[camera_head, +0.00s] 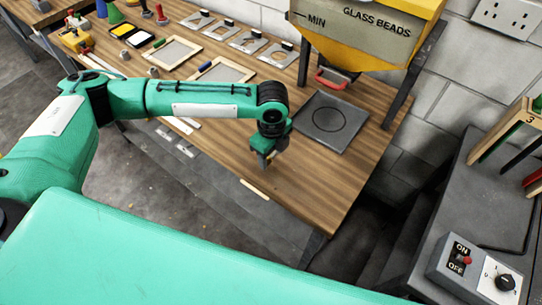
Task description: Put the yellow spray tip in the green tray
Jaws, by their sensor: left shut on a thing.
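My left gripper (264,162) points down over the front part of the wooden bench, near its front edge. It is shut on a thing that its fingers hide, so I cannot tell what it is. I cannot make out a yellow spray tip anywhere in this view. I cannot make out a green tray either. My right gripper is not in view.
A pale strip (255,189) lies near the bench's front edge. A dark square plate (327,120) lies under the yellow glass bead hopper (365,30). A switch box (476,272) is at right.

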